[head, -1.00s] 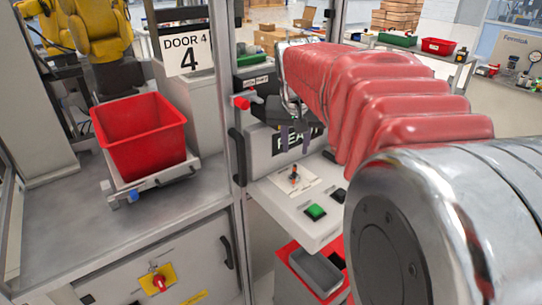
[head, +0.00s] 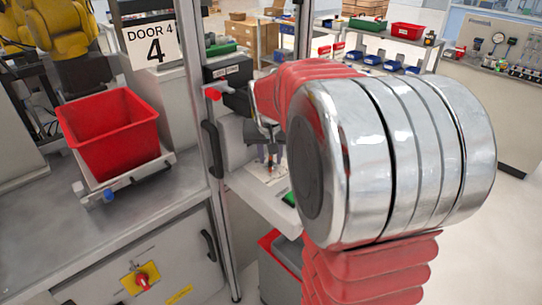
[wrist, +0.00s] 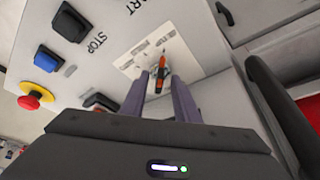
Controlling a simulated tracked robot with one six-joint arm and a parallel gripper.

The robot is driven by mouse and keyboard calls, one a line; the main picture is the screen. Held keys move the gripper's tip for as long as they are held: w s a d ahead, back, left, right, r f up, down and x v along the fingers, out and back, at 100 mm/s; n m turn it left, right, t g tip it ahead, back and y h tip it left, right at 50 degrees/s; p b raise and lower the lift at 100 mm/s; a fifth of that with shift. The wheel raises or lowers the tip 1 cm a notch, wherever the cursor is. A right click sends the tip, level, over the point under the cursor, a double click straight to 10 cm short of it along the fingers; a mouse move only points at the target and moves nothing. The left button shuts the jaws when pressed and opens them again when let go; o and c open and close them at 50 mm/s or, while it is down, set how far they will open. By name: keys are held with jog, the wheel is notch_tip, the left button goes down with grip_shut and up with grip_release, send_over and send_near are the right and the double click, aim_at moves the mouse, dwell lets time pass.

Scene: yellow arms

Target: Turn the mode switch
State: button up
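The mode switch (wrist: 159,78) is a small dark knob with an orange mark on a white plate (wrist: 132,65) of the control panel, seen in the wrist view. In the head view the switch (head: 269,169) is small and partly covered by my fingers. My gripper (wrist: 160,82) has two purple fingers, parted with a gap between them. The knob shows in that gap, with a finger on each side in the picture. I cannot tell whether the fingertips are level with the knob or still above it. My gripper (head: 268,152) points down at the panel in the head view.
A red bin (head: 112,132) stands on the bench at left. A door post (head: 205,110) rises left of my arm.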

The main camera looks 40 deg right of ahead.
grip_shut()
